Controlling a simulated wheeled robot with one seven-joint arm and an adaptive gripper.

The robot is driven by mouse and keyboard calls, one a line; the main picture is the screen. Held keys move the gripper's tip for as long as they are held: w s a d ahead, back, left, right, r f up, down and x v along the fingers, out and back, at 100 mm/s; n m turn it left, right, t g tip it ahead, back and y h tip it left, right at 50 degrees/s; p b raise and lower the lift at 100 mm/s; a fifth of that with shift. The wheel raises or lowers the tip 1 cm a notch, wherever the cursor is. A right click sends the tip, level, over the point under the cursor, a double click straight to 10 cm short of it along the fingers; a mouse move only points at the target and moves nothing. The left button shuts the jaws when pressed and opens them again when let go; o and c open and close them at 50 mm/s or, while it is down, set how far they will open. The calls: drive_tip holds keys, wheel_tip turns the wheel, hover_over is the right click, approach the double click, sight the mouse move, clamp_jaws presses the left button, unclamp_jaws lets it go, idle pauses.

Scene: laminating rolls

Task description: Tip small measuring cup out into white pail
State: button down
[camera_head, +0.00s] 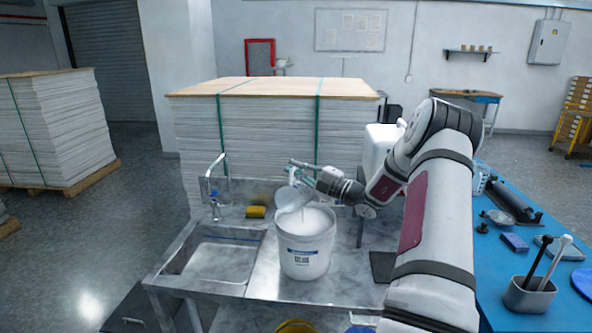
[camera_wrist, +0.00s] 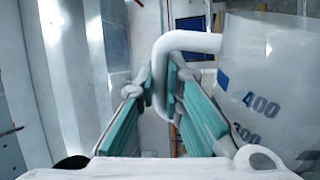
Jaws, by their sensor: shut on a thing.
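The white pail (camera_head: 304,262), labelled "GLUE", stands open on the metal bench right of the sink, with white contents near its rim. The small measuring cup (camera_head: 287,198) is tilted over the pail's mouth. A pale streak shows between cup and pail; I cannot tell clearly if it is liquid. My gripper (camera_head: 306,178) is above the pail, shut on the cup's handle. In the wrist view the white handle passes between the teal finger pads of my gripper (camera_wrist: 160,88). The clear cup wall (camera_wrist: 265,75) with "400" is at the right. The cup's inside is hidden.
A sink (camera_head: 212,257) with a tap (camera_head: 213,188) is left of the pail, and a yellow sponge (camera_head: 256,212) lies behind. A large white container (camera_head: 379,145) stands behind my arm. A blue table (camera_head: 497,262) with tools is at the right.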

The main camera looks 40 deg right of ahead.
sight(289, 185)
drive_tip(key=shift+w+d+r+m+h, duration=0.15)
drive_tip(key=shift+d+m+h, duration=0.1)
drive_tip(key=shift+d+m, duration=0.2)
drive_tip(key=shift+w+d+m+h, duration=0.15)
drive_tip(key=shift+d+m+h, duration=0.1)
drive_tip(key=shift+d+m, duration=0.2)
drive_tip(key=shift+a, duration=0.1)
idle(2.9)
drive_tip(key=shift+s+a+r+n+y+p, duration=0.1)
drive_tip(key=shift+s+a+n+y+p, duration=0.2)
drive_tip(key=shift+a+n, duration=0.3)
drive_tip(key=shift+s+a+r+n+y+p, duration=0.2)
drive_tip(key=shift+a+n+y+p, duration=0.15)
drive_tip(key=shift+a+n, duration=0.3)
drive_tip(key=shift+s+a+r+n+y+p, duration=0.1)
drive_tip(key=shift+s+a+n+y+p, duration=0.25)
drive_tip(key=shift+n, duration=0.4)
drive_tip(key=shift+w, duration=0.1)
drive_tip(key=shift+a+f, duration=0.1)
drive_tip(key=shift+a, duration=0.05)
drive_tip(key=shift+s+a+f+n+g+y+p, duration=0.1)
drive_tip(key=shift+s+a+f+n+g+y, duration=0.15)
drive_tip(key=shift+a+n, duration=0.35)
drive_tip(key=shift+s+a+f+n+g+y+p, duration=0.1)
drive_tip(key=shift+s+a+f+n+g+y, duration=0.2)
drive_tip(key=shift+n, duration=0.45)
drive_tip(key=shift+s+a+f+n+g+y+p, duration=0.1)
drive_tip(key=shift+a+f+n+y, duration=0.15)
drive_tip(key=shift+a+n, duration=0.35)
